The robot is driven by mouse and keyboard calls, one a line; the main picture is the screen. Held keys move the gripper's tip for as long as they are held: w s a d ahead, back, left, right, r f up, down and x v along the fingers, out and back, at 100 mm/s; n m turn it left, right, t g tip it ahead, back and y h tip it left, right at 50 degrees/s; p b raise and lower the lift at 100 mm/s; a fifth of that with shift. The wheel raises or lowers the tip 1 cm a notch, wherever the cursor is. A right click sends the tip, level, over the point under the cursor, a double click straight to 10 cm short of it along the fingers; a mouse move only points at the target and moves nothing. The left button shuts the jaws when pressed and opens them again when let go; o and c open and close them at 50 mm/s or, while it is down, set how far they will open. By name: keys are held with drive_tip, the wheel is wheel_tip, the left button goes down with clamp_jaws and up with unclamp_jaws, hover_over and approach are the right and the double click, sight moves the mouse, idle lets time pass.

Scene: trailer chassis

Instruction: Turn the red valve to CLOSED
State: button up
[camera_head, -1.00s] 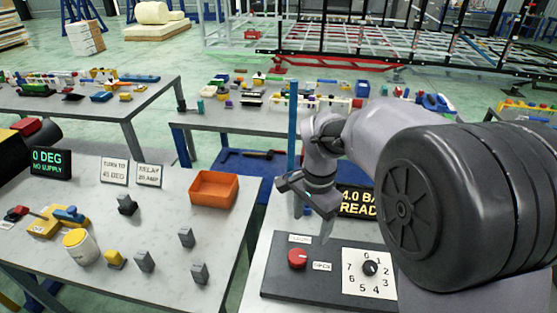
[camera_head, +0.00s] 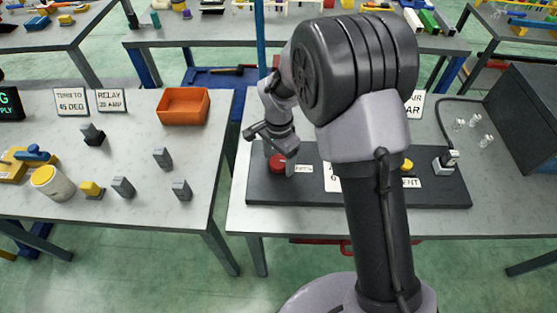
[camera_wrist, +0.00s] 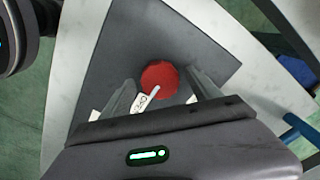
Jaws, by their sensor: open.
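The red valve (camera_head: 277,165) is a round knob on the dark panel (camera_head: 265,192) at the panel's left end. In the wrist view the red valve (camera_wrist: 160,76) sits between my two fingers, with a white pointer bar on it towards the lower left. That bar points at a white label (camera_wrist: 140,104) that seems to read OPEN. The OPEN label (camera_head: 304,168) is right of the valve in the head view. My gripper (camera_head: 278,158) is open and points down at the knob, a finger on each side. Contact cannot be told. The CLOSED label is hidden.
My arm covers the panel's middle. A yellow button (camera_head: 406,165) and a small switch box (camera_head: 446,160) are on its right. A dark box (camera_head: 523,100) stands at the far right. The left table (camera_head: 140,165) holds an orange bin (camera_head: 183,107) and several grey blocks.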

drive_tip(key=c, duration=1.4)
drive_tip(key=shift+o, duration=0.2)
drive_tip(key=shift+r+n, duration=0.1)
drive_tip(key=shift+n, duration=0.2)
drive_tip(key=n+p, duration=0.1)
drive_tip(key=n, duration=0.2)
drive_tip(key=shift+n, duration=0.4)
drive_tip(key=n+p, duration=0.1)
drive_tip(key=n, duration=0.3)
drive_tip(key=n+p, duration=0.1)
drive_tip(key=n, duration=0.4)
drive_tip(key=shift+n+p, duration=0.65)
drive_tip(key=shift+n, duration=1.55)
